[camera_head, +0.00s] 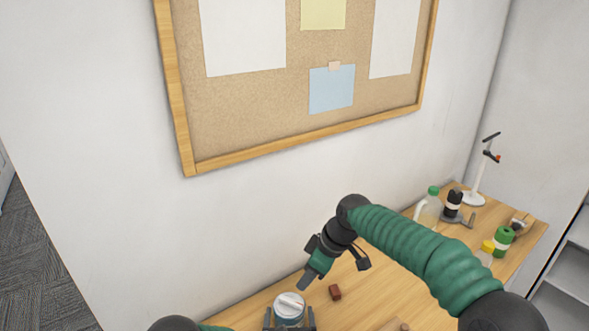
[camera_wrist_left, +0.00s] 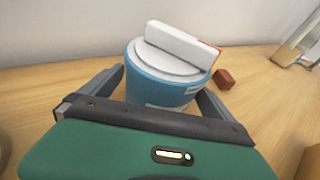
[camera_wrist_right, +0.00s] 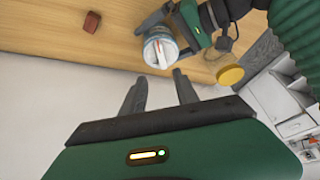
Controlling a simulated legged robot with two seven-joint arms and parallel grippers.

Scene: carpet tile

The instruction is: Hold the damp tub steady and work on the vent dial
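The damp tub (camera_head: 289,313) is a blue round tub with a white lid, upright on the wooden desk. Its vent dial (camera_wrist_left: 180,45) is a raised white bar across the lid, with an orange-red mark at one end. My left gripper (camera_wrist_left: 165,95) has a finger on each side of the tub's body and appears closed on it. The tub and dial also show in the right wrist view (camera_wrist_right: 160,52). My right gripper (camera_wrist_right: 160,78) is open and empty, with its fingers apart and pointing towards the tub. In the head view it is above and behind the tub.
A small red-brown block (camera_head: 335,292) lies right of the tub. A green-capped jug (camera_head: 428,208), a black bottle (camera_head: 453,204), a green container (camera_head: 503,240) and a white stand (camera_head: 478,185) are at the far right. A pinboard (camera_head: 250,110) hangs on the wall behind.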

